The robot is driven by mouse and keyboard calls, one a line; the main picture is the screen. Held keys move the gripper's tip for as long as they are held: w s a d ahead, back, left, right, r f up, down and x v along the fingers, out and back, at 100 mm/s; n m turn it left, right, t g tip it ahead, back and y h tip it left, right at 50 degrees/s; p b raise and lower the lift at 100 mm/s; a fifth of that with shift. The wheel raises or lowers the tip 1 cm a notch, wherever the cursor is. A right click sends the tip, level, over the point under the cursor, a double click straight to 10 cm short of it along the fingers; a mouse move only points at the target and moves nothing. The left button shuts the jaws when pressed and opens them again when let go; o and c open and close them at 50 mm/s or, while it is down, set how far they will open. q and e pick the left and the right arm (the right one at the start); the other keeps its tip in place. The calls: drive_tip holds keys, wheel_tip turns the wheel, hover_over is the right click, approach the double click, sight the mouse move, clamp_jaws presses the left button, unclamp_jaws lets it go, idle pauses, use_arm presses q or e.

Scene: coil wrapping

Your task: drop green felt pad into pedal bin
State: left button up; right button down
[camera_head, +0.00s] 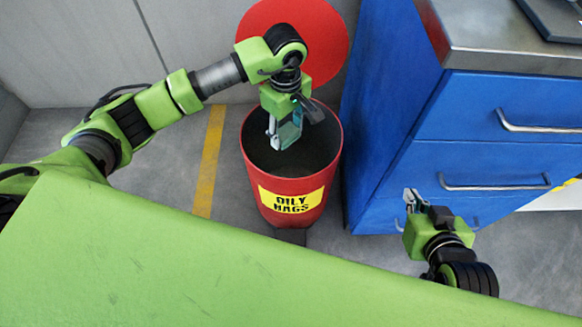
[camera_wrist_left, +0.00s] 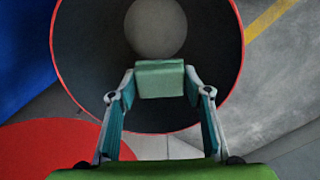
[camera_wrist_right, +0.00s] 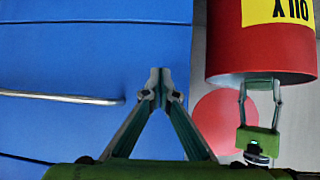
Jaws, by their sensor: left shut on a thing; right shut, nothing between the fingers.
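The pedal bin (camera_head: 260,176) is a red drum with a yellow "OILY RAGS" label, standing upright with its red round lid (camera_head: 325,40) open behind it. My left gripper (camera_head: 281,138) is above the bin's opening, fingers pointing down. In the left wrist view it is shut on the green felt pad (camera_wrist_left: 160,80), a small pale-green block between the fingertips, with the bin's dark inside around it. In the head view the pad is hard to tell from the teal finger faces. My right gripper (camera_head: 411,196) is shut and empty in front of the blue cabinet; its fingertips meet in the right wrist view (camera_wrist_right: 160,82).
The blue drawer cabinet (camera_head: 480,115) with metal handles stands just right of the bin. A green surface (camera_head: 150,255) fills the foreground. A yellow floor line (camera_head: 208,160) runs left of the bin. A pale round patch (camera_wrist_left: 155,28) shows inside the bin.

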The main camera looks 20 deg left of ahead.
use_arm(q)
drive_tip(key=o, duration=1.2)
drive_tip(key=shift+c, duration=0.2)
wheel_tip(320, 180, up, 12)
